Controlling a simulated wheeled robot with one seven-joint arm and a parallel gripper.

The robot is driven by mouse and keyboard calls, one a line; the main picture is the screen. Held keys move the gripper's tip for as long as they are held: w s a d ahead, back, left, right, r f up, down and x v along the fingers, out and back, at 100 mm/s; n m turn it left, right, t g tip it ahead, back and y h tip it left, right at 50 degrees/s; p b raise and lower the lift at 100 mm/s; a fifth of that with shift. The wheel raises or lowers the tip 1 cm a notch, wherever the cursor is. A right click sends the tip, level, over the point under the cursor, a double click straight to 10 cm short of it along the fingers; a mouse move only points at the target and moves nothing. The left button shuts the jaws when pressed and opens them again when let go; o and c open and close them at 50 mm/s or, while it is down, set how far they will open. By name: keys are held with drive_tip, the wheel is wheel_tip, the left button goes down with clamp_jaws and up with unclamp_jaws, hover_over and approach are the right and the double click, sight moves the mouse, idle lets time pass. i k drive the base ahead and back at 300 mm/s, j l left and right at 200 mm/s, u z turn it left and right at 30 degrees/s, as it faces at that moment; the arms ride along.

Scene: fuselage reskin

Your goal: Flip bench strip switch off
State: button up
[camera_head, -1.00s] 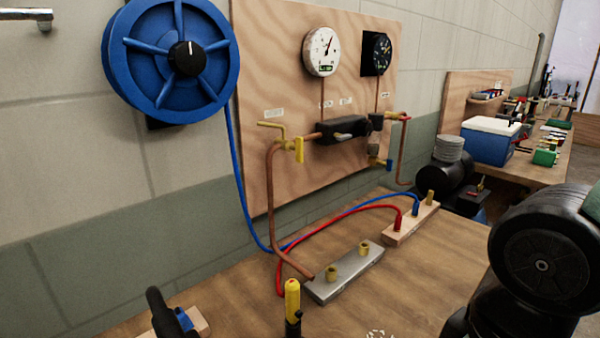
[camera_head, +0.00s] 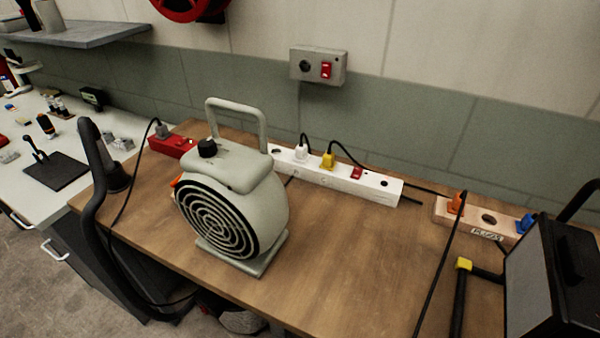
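A white power strip (camera_head: 340,183) lies along the back of the wooden bench, partly behind the grey fan heater. It holds a white plug (camera_head: 301,153) and a yellow plug (camera_head: 327,160). I cannot tell which way the rocker is tipped. An empty round socket shows near its right end. My gripper is not in view.
The fan heater (camera_head: 235,200) stands in front of the strip's left end. A red block (camera_head: 171,145) lies left, a wooden socket block (camera_head: 484,222) right. A wall box (camera_head: 318,66) has a red switch. A black lamp-like box (camera_head: 552,275) fills the right front. Mid-bench is clear.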

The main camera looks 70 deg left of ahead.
sight(356, 174)
drive_tip(key=u, duration=1.7)
drive_tip(key=l+u, duration=0.45)
drive_tip(key=l, duration=0.15)
drive_tip(key=k+l+u, duration=0.2)
drive_tip(key=l+u, duration=0.25)
drive_tip(key=i+u, duration=0.65)
drive_tip(key=i, duration=0.2)
